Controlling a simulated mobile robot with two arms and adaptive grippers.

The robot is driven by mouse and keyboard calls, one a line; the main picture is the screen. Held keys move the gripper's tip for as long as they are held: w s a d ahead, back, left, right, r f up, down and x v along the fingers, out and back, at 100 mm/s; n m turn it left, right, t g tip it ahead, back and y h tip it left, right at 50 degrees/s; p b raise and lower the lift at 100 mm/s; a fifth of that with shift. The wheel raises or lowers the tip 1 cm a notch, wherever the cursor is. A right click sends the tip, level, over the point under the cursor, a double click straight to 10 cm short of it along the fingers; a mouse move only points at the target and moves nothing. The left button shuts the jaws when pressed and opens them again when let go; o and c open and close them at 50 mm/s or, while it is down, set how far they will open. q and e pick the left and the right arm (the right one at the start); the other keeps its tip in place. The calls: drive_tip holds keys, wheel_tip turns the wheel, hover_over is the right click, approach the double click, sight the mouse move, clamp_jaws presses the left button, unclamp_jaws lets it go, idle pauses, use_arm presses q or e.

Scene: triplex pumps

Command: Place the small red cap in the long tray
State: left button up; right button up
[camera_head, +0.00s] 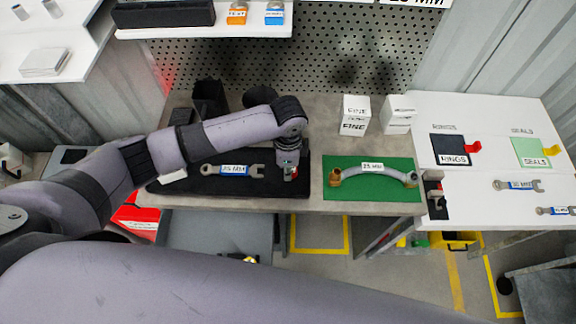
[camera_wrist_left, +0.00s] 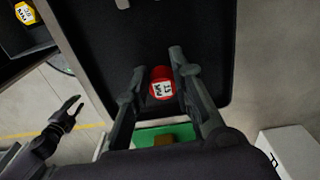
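A long low black tray or mat (camera_head: 218,188) lies on the grey bench with a wrench (camera_head: 234,170) labelled 25 MM on it. My left gripper (camera_head: 290,173) points down over its right end.
A green mat (camera_head: 372,192) with a curved pipe part (camera_head: 375,171) lies to the right. White boxes (camera_head: 355,115) stand behind it. A long dark open box (camera_head: 162,16) is on the upper shelf. A white table (camera_head: 470,205) with wrenches is at right.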

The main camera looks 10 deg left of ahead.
use_arm(q)
drive_tip(key=o, duration=0.4)
drive_tip(key=shift+o, duration=0.4)
wheel_tip(320, 180, up, 12)
drive_tip(key=b, duration=0.1)
drive_tip(key=shift+r, duration=0.15)
idle(0.3)
